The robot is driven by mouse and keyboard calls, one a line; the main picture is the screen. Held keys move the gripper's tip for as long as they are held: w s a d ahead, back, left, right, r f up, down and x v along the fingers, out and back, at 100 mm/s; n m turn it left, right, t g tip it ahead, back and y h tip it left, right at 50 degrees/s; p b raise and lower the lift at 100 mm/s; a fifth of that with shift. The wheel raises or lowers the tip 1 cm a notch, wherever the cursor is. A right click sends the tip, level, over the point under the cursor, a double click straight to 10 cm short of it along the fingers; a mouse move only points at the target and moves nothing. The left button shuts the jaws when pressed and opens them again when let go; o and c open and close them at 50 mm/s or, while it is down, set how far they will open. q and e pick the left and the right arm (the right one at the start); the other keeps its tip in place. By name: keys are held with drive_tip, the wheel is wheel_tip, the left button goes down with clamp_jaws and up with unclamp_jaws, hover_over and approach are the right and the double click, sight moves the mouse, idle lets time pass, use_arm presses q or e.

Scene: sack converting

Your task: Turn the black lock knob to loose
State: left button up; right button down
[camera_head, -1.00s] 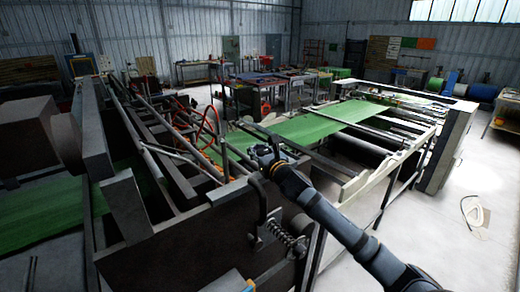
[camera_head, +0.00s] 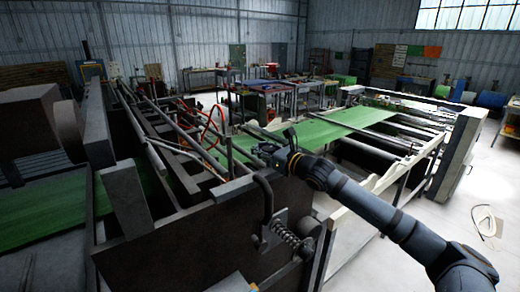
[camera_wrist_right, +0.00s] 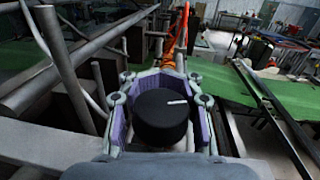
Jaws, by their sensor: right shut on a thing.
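The black lock knob (camera_wrist_right: 162,118) is a round black cap with a white line on its top, seen in the right wrist view. The white line points right, nearly level in the picture. My right gripper (camera_head: 264,150) is at the machine's near side frame in the head view. In the wrist view its two fingers with purple pads stand on both sides of the knob, and it is shut on the knob. The knob cannot be made out in the head view. My left gripper is not in view.
A dark side frame with a coil spring (camera_head: 288,236) and a bent grey bar (camera_head: 266,198) stands just below my right gripper. A green sheet (camera_head: 312,132) runs through the machine behind it. Open floor (camera_head: 487,190) lies at the right.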

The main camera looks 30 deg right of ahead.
drive_tip(key=shift+f, duration=0.15)
drive_tip(key=c, duration=1.1)
unclamp_jaws()
wheel_tip(320, 180, up, 10)
drive_tip(key=shift+r, duration=0.1)
drive_tip(key=shift+c, duration=0.2)
